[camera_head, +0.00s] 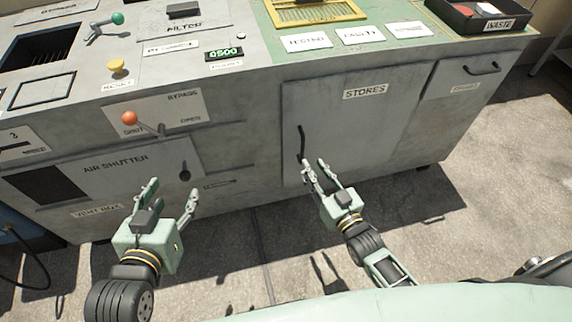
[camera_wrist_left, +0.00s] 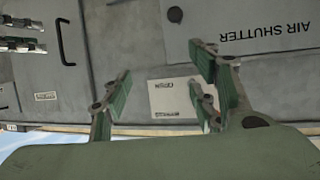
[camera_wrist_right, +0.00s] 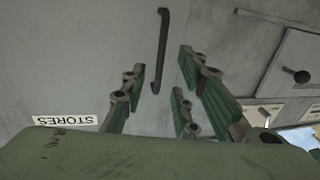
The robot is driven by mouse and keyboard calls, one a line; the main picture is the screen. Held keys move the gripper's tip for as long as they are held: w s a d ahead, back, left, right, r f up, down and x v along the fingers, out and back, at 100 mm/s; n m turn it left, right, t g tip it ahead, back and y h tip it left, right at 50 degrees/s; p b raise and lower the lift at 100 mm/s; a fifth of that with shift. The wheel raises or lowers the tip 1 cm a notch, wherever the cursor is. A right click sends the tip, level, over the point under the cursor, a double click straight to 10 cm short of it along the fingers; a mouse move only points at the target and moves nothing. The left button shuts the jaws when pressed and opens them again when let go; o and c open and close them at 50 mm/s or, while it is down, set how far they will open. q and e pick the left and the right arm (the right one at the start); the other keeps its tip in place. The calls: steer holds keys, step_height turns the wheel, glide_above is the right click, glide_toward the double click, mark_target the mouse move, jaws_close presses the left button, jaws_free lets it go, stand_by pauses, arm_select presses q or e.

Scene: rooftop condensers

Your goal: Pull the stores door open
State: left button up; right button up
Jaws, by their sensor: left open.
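The stores door (camera_head: 365,135) is a grey panel labelled STORES, closed flush in the cabinet front. Its dark vertical handle (camera_head: 301,145) is near the door's left edge. My right gripper (camera_head: 320,170) is open and empty just in front of the handle's lower end. In the right wrist view the handle (camera_wrist_right: 161,50) lies beyond the fingertips, lined up with the gap between them; I see no clear contact. My left gripper (camera_head: 172,190) is open and empty before the air shutter panel. The handle also shows in the left wrist view (camera_wrist_left: 66,42).
The cabinet's air shutter panel (camera_head: 115,165) and red-knobbed bypass lever (camera_head: 130,119) are on the left. Another handled door (camera_head: 460,100) adjoins on the right. A waste tray (camera_head: 480,22) and yellow frame (camera_head: 310,12) sit on top.

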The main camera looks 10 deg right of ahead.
mark_target(303, 152)
steer(key=b+x, duration=0.1)
steer(key=x, duration=0.6)
steer(key=shift+w+b, duration=0.1)
steer(key=shift+b, duration=0.3)
arm_select(q)
step_height(303, 152, up, 11)
steer(key=w+d+t+h, duration=0.1)
steer(key=w+d+t, duration=0.1)
steer(key=t, duration=0.3)
steer(key=shift+w+f+t+h, duration=0.2)
steer(key=shift+w+t+h, duration=0.1)
steer(key=shift+h, duration=0.1)
arm_select(e)
steer(key=shift+w+a+r, duration=0.1)
steer(key=shift+w+a, duration=0.05)
steer(key=shift+w, duration=0.2)
jaws_close()
